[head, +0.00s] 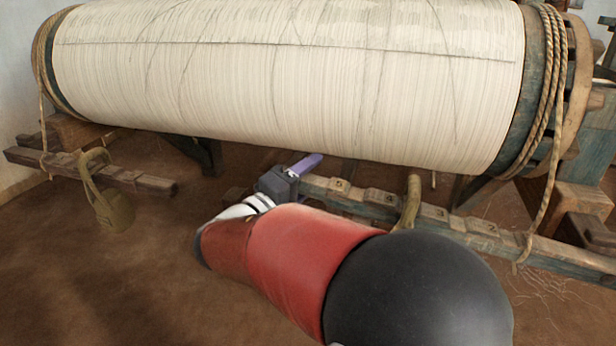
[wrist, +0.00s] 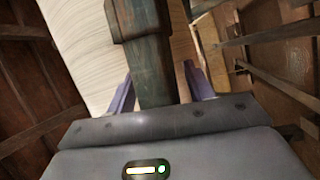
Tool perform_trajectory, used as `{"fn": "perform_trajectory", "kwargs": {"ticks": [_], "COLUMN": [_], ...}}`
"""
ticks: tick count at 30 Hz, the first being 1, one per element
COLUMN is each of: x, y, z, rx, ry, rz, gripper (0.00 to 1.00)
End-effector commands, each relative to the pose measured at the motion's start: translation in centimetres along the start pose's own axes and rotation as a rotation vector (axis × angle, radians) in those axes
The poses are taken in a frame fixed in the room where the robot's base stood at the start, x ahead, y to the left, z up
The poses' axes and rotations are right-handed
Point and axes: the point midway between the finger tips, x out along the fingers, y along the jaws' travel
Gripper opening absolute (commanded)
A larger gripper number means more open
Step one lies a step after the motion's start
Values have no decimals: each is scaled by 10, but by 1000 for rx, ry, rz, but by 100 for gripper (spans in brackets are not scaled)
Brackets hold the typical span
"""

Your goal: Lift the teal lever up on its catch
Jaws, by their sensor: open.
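The teal lever (head: 335,194) is a long worn teal beam with numbered wooden blocks on it. It runs below the big warp roller, from my gripper toward the lower right. In the wrist view the lever (wrist: 153,75) passes between the two purple fingers of my gripper (wrist: 160,82). The fingers are apart, one on each side of the lever, with a gap visible at least on the right. In the head view my gripper (head: 303,166) is at the lever's left end, and my arm hides part of that end. I cannot make out the catch for certain.
The cream warp roller (head: 290,80) fills the space above the lever. A rope loop (head: 410,203) hangs over the lever. A wooden bar (head: 90,171) with a hanging weight (head: 114,210) is at left. Brown floor is open at lower left.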

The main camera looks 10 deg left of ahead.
Motion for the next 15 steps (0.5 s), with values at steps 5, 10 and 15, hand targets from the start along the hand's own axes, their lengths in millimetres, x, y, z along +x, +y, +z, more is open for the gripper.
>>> {"fn": "perform_trajectory", "kwargs": {"ticks": [5,10,15], "x": [0,0,0], "y": [0,0,0], "z": [0,0,0], "rx": [0,0,0], "ry": [0,0,-1], "rz": [0,0,0], "gripper": [42,20,0]}}
